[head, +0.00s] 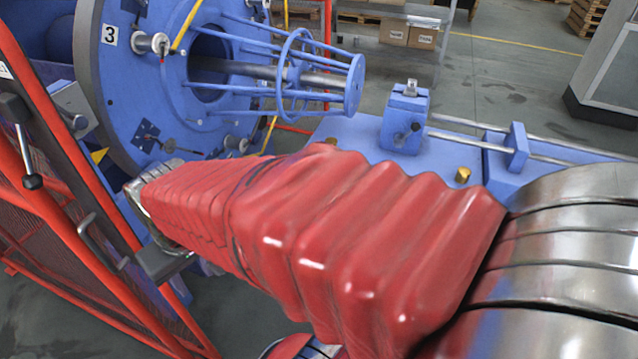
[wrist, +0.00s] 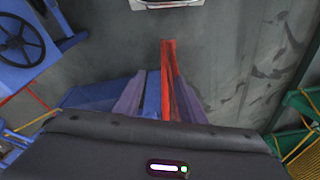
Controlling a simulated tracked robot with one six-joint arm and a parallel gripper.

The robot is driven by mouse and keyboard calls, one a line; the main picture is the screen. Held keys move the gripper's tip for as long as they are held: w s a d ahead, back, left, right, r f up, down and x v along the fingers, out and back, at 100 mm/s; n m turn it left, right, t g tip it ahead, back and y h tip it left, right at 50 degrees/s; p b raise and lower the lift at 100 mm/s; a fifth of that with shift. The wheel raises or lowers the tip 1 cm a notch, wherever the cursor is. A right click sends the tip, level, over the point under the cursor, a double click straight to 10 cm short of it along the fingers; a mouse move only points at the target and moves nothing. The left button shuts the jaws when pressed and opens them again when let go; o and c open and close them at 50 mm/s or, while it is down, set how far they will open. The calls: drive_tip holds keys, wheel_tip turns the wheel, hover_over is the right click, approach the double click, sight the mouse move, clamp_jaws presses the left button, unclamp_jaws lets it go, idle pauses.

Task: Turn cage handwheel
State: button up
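A black spoked handwheel (wrist: 20,42) sits on a blue machine part at the upper left of the wrist view, partly cut off by the picture edge. I cannot tell for sure that it is the cage handwheel. My gripper (wrist: 160,105) shows in the wrist view as two purple-grey fingers standing apart. A red bar and a strip of blue show between them, apparently behind. The gripper is off to the side of the handwheel and not touching it. In the head view my red-sleeved arm hides much of the middle, and my fingers cannot be made out.
A large blue disc (head: 120,85) marked 3 carries a rod cage (head: 300,75) at the upper left. Red fence frames (head: 75,215) stand close on the left. A blue bed with a block (head: 405,120) lies behind my arm. Grey floor (head: 500,85) is open at the back.

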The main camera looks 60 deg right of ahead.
drive_tip(key=w+d+f+m, duration=0.25)
drive_tip(key=d+f, duration=0.35)
drive_tip(key=f, duration=0.3)
drive_tip(key=w+d+f+m+h, duration=0.1)
drive_tip(key=d+f+m, duration=0.3)
drive_tip(key=f, duration=0.5)
drive_tip(key=w+d+f+m, duration=0.2)
drive_tip(key=d+f, duration=0.5)
drive_tip(key=f, duration=0.2)
drive_tip(key=s+d+f+m+h, duration=0.55)
drive_tip(key=d+f, duration=0.45)
drive_tip(key=d, duration=0.3)
drive_tip(key=s+d+r+m+h, duration=0.2)
drive_tip(key=s+d+r+h, duration=0.25)
drive_tip(key=d+h, duration=0.3)
wheel_tip(320, 180, up, 9)
drive_tip(key=d+m+h, duration=0.1)
drive_tip(key=d+h, duration=0.1)
drive_tip(key=h, duration=0.1)
drive_tip(key=shift+d+h, duration=0.15)
drive_tip(key=shift+h, duration=0.15)
drive_tip(key=shift+d+f, duration=0.1)
